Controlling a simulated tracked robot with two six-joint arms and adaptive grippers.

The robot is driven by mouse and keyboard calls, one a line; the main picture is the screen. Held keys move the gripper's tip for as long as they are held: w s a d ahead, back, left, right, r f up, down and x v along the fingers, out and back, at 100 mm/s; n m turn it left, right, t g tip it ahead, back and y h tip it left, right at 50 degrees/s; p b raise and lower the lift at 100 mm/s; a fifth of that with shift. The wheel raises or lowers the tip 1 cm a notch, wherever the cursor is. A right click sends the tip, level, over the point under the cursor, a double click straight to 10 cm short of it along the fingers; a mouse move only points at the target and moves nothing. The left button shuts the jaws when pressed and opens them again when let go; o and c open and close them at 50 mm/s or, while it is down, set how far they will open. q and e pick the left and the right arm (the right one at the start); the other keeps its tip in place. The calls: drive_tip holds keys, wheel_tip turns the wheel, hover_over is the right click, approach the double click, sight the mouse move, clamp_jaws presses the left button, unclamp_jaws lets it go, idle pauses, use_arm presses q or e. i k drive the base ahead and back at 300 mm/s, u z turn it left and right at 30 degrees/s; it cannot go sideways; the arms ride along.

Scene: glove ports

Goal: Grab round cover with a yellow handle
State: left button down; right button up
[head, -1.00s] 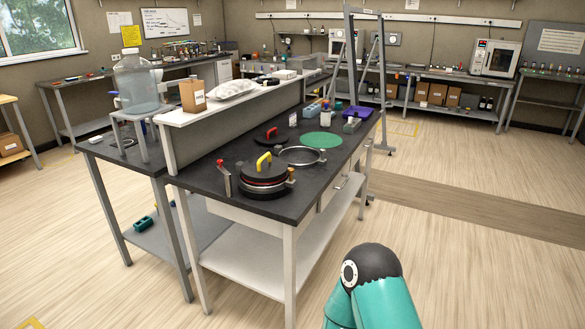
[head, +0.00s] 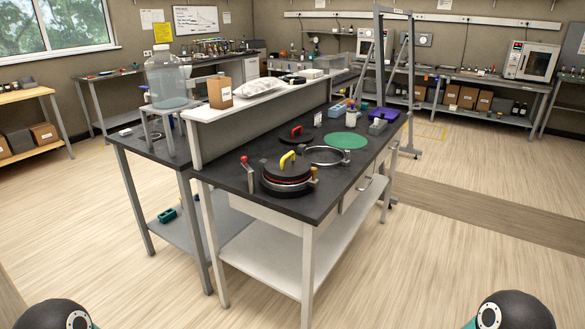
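A round dark cover (head: 287,168) with a yellow handle (head: 287,159) lies on a stack with a red ring, near the front corner of the black bench top (head: 240,193). A clamp with an orange-brown knob (head: 314,176) stands at its right side, and a bracket with a red knob (head: 246,168) at its left. Another round dark cover with a red handle (head: 296,132) lies behind it. Only dark rounded parts of my arms show at the bottom left and bottom right corners. Neither gripper is in view, and the bench is some way ahead.
An open metal ring (head: 326,156) and a green disc (head: 346,140) lie on the bench. A raised shelf (head: 225,112) with a box and a white bag runs along its back. A metal frame (head: 391,75) stands at the far end. The floor before the bench is clear.

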sight(289, 166)
drive_tip(key=z, duration=0.05)
drive_tip(key=i, duration=1)
drive_tip(key=u, duration=0.05)
